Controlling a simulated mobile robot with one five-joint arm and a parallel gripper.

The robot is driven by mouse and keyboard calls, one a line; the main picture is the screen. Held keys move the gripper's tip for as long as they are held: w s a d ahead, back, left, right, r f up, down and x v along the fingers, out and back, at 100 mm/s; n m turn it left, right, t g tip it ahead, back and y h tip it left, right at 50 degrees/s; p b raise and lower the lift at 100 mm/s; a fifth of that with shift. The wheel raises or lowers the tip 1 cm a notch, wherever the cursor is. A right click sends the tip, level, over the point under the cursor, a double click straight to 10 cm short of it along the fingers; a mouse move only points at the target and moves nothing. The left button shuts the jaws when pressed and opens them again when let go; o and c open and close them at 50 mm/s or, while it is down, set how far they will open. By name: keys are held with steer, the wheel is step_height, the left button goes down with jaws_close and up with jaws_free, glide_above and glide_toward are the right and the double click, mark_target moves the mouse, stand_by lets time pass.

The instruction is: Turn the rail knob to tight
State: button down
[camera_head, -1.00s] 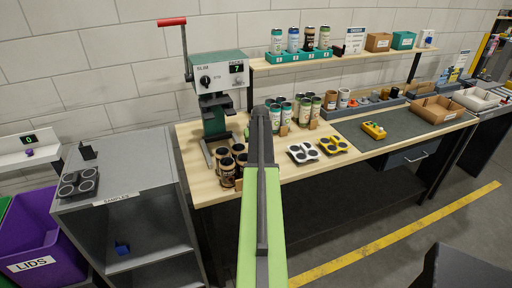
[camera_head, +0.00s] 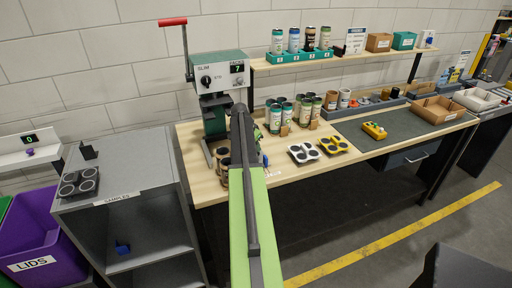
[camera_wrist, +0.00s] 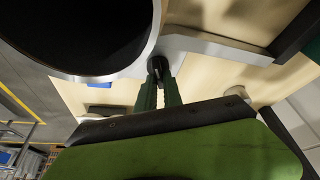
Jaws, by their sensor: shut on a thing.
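My gripper (camera_wrist: 160,88) shows in the wrist view with its two green fingers close together. Their tips are shut on a small dark knob (camera_wrist: 157,65), which I take to be the rail knob. It sits beside a pale grey metal rail (camera_wrist: 215,44). Its marking and turn angle cannot be read. In the head view my arm hides the gripper's tips and the knob. The green and white canning machine (camera_head: 217,68) stands behind the arm, with a SLIM label, a lit display and a red-handled lever (camera_head: 172,22).
A large dark round thing (camera_wrist: 85,30) is close to the fingers at upper left in the wrist view. Dark cans (camera_head: 222,158) stand partly hidden behind my arm. Green cans (camera_head: 275,118) and white and yellow can holders (camera_head: 303,153) are to the right on the wooden bench.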

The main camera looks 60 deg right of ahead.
steer(key=m+g, duration=0.1)
steer(key=m, duration=0.1)
steer(key=m+g, duration=0.1)
steer(key=m, duration=0.2)
steer(key=shift+s+d+y, duration=0.15)
steer(key=shift+y, duration=0.25)
steer(key=shift+m, duration=0.3)
steer(key=c, duration=1.6)
jaws_free()
steer(key=shift+o, duration=0.6)
steer(key=shift+r+p, duration=0.45)
step_height(320, 180, up, 4)
steer(key=p, duration=0.3)
steer(key=shift+f+p, duration=0.15)
steer(key=shift+p, duration=0.2)
steer(key=s+r+p, duration=0.6)
steer(key=s, duration=0.5)
steer(key=shift+s+d+r, duration=0.2)
steer(key=shift+s+d, duration=0.1)
steer(key=shift+d, duration=0.1)
